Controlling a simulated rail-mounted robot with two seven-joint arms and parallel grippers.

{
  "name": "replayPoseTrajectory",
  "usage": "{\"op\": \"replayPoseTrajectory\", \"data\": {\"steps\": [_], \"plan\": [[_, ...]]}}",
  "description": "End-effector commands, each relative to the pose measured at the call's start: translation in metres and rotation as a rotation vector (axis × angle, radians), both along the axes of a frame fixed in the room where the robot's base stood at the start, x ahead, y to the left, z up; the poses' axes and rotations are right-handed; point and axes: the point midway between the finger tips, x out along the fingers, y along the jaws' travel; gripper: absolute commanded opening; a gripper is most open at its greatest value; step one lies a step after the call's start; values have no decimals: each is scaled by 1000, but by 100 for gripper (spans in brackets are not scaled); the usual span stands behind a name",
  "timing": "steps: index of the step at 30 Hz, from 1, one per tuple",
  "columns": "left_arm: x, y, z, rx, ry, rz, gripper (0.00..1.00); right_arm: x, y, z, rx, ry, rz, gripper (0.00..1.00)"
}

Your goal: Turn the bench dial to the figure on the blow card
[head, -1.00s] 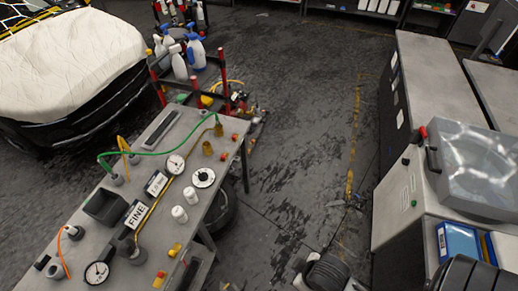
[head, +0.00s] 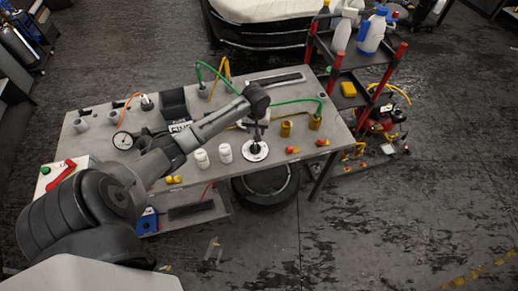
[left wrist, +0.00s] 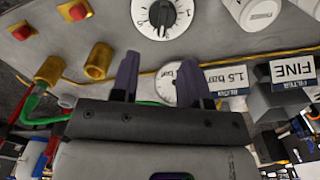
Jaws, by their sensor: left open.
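The bench dial is a white disc with a dark knob; it shows on the bench in the head view (head: 262,153) and at the top of the left wrist view (left wrist: 182,14). Figures run round its rim; I cannot surely read the knob's setting. The blow card (left wrist: 224,78) reads 1.5 bar, beside a round gauge (left wrist: 166,84). In the head view my arm hides the card. My left gripper (head: 256,130) points down over the dial. In the left wrist view its two fingers (left wrist: 158,62) are apart and empty, with the knob beyond their tips. My right gripper is not in view.
Two white pots (head: 213,156) stand left of the dial. Brass fittings (head: 286,128) and red-yellow buttons (head: 292,150) are to its right. A green hose (head: 285,101) arches behind. The FINE filter card (left wrist: 292,70) stands beside the blow card. A bottle trolley (head: 350,65) is right of the bench.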

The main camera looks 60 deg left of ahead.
Motion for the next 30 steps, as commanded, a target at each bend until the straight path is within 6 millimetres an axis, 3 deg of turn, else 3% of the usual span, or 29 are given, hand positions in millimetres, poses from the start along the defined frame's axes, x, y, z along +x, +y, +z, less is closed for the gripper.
{"op": "replayPoseTrajectory", "data": {"steps": [5, 21, 30], "plan": [[5, 15, -5, -12, 2, 63, 42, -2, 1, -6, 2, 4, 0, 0], [6, 14, -98, -13, 1, 63, 42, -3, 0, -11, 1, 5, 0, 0], [6, 15, -127, -11, -1, 62, 42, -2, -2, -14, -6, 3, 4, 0]]}}
